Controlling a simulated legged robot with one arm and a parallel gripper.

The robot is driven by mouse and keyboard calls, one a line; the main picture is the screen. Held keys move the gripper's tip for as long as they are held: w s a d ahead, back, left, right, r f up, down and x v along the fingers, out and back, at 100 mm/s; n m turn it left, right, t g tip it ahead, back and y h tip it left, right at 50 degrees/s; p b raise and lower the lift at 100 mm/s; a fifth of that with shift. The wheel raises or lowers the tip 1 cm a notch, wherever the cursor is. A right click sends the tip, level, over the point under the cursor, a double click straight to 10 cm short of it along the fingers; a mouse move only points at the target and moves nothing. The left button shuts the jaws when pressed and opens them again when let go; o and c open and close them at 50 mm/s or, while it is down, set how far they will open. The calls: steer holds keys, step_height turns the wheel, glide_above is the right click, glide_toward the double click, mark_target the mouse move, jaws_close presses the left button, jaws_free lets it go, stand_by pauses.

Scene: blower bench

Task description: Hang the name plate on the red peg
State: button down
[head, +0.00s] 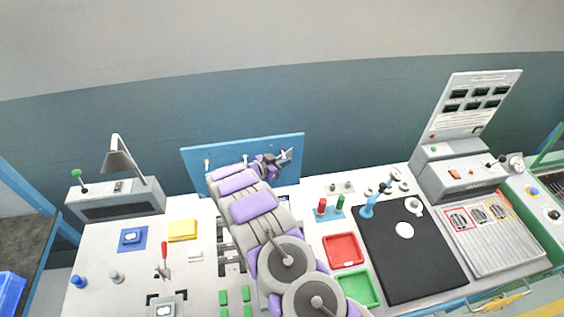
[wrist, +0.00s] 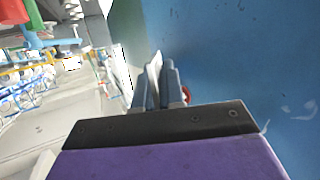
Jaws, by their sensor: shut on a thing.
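My gripper (head: 286,156) is in front of the blue board (head: 205,158) at the back of the bench, near its right part. In the wrist view my gripper (wrist: 156,85) is shut on a thin white piece, apparently the name plate (wrist: 155,62), seen nearly edge-on. A small red and white round thing, likely the red peg (wrist: 186,94), shows at the board just right of the fingers and is partly hidden by them. I cannot tell whether the plate touches the peg. The plate is not clear in the head view.
Other pegs (head: 207,163) stick out of the board's left part. A lamp (head: 117,155) stands at the left. Red (head: 343,249) and green (head: 361,289) trays and a black mat (head: 412,262) lie right of my arm. A grey machine (head: 455,170) stands at the back right.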

steer(key=shift+d, duration=0.15)
steer(key=c, duration=1.2)
jaws_free()
steer(key=shift+r, duration=0.15)
steer(key=shift+o, duration=0.2)
steer(key=shift+a, duration=0.2)
steer(key=shift+s+a+r, duration=0.1)
steer(key=shift+s+a, duration=0.05)
steer(key=shift+a, duration=0.05)
steer(key=v, duration=1.6)
steer(key=shift+s, duration=0.4)
